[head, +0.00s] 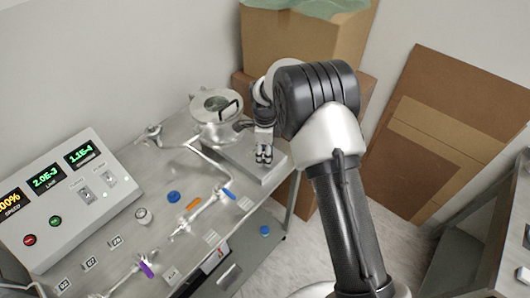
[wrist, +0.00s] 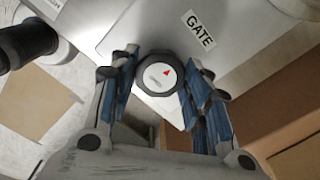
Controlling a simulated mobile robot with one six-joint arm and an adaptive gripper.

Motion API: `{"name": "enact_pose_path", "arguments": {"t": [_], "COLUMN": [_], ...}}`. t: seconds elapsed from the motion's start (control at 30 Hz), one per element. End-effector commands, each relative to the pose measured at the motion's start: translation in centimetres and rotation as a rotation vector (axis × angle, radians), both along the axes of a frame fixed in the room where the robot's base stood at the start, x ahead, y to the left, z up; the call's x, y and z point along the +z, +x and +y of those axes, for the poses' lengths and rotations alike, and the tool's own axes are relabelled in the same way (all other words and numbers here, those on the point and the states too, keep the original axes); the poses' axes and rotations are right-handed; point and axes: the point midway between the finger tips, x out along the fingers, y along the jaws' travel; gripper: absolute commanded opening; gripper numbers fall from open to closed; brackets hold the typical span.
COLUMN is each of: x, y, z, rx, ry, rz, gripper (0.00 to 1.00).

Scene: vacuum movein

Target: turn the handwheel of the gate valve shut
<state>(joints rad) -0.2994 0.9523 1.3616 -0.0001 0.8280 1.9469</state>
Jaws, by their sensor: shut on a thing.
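In the head view my gripper (head: 264,154) points down at the flat metal valve body (head: 244,166) at the bench's far right end. The handwheel is hard to make out there.
The control box (head: 70,200) with lit displays is at the left. Pipes with colored handles cross the bench (head: 160,185). Cardboard boxes (head: 305,40) stand behind.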

Motion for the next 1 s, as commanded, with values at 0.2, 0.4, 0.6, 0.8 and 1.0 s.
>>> {"name": "enact_pose_path", "arguments": {"t": [0.2, 0.4, 0.6, 0.8, 1.0], "x": [0.04, 0.04, 0.04, 0.02, 0.01], "y": [0.04, 0.04, 0.04, 0.02, 0.01], "z": [0.03, 0.03, 0.03, 0.01, 0.01], "rx": [-0.015, -0.016, -0.015, -0.014, -0.013], "ry": [0.001, 0.001, 0.001, 0.0, 0.0], "rz": [-0.001, -0.001, -0.001, -0.001, 0.0], "gripper": [0.2, 0.2, 0.53, 0.64, 0.64]}}
